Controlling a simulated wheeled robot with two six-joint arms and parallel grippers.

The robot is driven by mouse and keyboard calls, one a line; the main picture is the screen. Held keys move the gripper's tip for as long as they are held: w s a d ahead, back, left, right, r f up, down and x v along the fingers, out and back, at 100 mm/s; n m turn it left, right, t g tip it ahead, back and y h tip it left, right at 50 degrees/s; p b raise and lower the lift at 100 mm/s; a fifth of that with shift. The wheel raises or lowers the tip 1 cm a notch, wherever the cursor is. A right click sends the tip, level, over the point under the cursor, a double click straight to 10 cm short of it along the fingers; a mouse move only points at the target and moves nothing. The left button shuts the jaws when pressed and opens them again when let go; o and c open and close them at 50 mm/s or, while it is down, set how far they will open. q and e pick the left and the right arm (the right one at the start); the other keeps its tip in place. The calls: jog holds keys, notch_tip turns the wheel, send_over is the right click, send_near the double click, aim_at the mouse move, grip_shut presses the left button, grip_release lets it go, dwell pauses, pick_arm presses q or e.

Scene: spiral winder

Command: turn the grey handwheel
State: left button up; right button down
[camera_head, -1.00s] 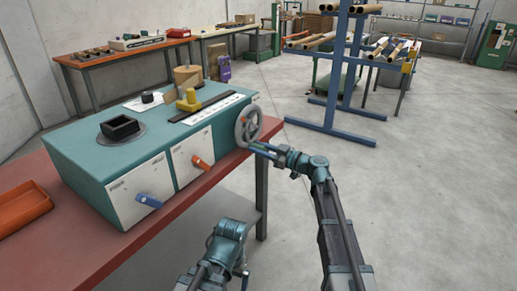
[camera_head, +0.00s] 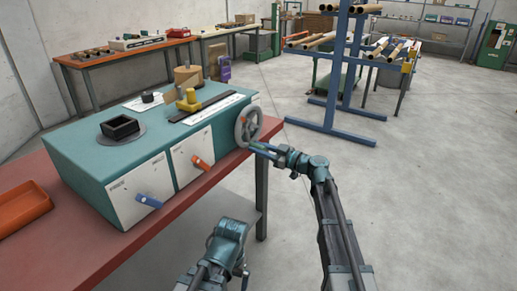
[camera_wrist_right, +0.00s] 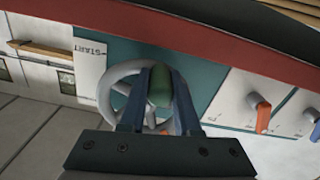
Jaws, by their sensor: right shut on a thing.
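The grey handwheel (camera_head: 248,125) is on the right end of the teal machine (camera_head: 85,160), which stands on a red-topped table. My right gripper (camera_head: 250,145) reaches it from the right, at the lower part of its rim. In the right wrist view the handwheel (camera_wrist_right: 118,92) shows behind the fingers. My right gripper (camera_wrist_right: 158,95) is shut there on a dark green handle (camera_wrist_right: 160,86) at the wheel's rim. In the head view the fingers partly cover this handle. Part of my left arm shows at the bottom of the head view, but its gripper fingers do not show.
An orange lever (camera_head: 202,162) and a blue lever (camera_head: 149,201) stick out from the machine's front panels. An orange tray (camera_head: 22,208) lies at the table's left. A blue rack (camera_head: 340,85) with tubes stands behind. The floor to the right is clear.

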jog(key=shift+w+d+r+n+p, duration=0.1)
jog(key=shift+w+d+n, duration=0.4)
jog(key=shift+n, duration=0.65)
jog(key=shift+w+d+r+n+p, duration=0.1)
jog(key=shift+w+d+n, duration=0.35)
jog(key=shift+n, duration=0.75)
jog(key=shift+w+d+r+n+p, duration=0.1)
jog(key=shift+w+d+n, duration=0.15)
jog(key=shift+w+n, duration=0.65)
jog(key=shift+s+n, duration=0.2)
jog(key=shift+n, duration=0.15)
jog(key=c, duration=0.6)
grip_release()
jog(key=v, duration=1.4)
